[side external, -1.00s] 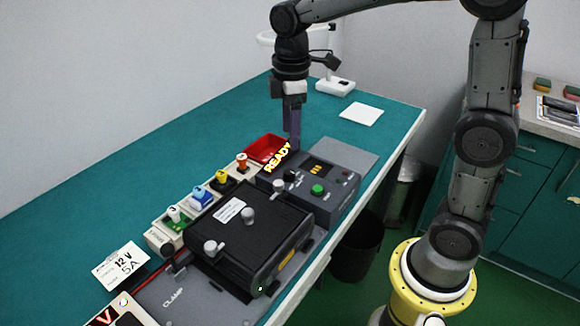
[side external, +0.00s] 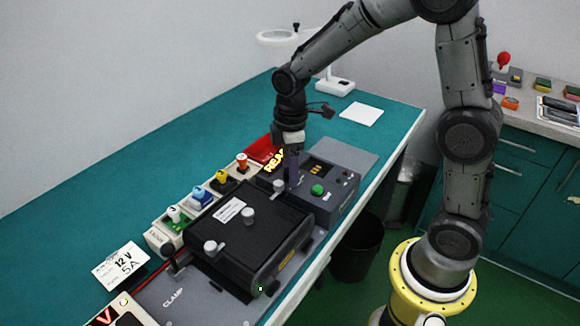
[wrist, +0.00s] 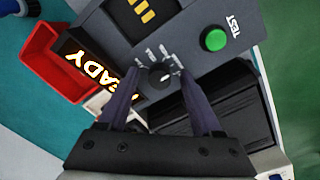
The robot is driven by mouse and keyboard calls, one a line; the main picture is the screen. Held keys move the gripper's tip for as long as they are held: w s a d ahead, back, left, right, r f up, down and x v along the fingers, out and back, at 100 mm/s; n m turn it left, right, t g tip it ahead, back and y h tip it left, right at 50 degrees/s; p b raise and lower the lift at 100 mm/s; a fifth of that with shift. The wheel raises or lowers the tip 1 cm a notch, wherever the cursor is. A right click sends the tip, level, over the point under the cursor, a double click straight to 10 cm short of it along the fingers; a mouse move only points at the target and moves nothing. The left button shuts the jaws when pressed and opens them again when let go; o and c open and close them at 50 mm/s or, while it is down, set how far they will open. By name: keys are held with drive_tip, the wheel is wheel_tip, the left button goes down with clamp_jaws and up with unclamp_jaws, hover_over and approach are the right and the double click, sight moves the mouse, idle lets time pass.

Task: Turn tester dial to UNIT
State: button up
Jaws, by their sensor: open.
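The tester (side external: 340,172) is a dark grey box on the bench with a green TEST button (side external: 318,190). Its dial is a small black knob (wrist: 160,74) with a white pointer line and printed labels around it, too small to read. In the side external view my gripper hides the dial. My gripper (side external: 291,186) points down over the tester's near left part. In the wrist view its two purple fingers (wrist: 160,72) are apart, one on each side of the dial, with nothing between them that I can see held. Whether they touch the knob is unclear.
A lit READY sign (wrist: 95,78) and a red bin (side external: 262,149) stand left of the tester. A black clamp fixture (side external: 245,235) with knobs lies in front. Several coloured connectors stand along its left. A white card (side external: 361,115) lies on clear bench behind.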

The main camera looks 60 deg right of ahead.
clamp_jaws()
drive_tip(key=shift+m, duration=0.4)
drive_tip(key=m, duration=0.3)
drive_tip(key=shift+m, duration=2.1)
drive_tip(key=shift+r, duration=0.1)
unclamp_jaws()
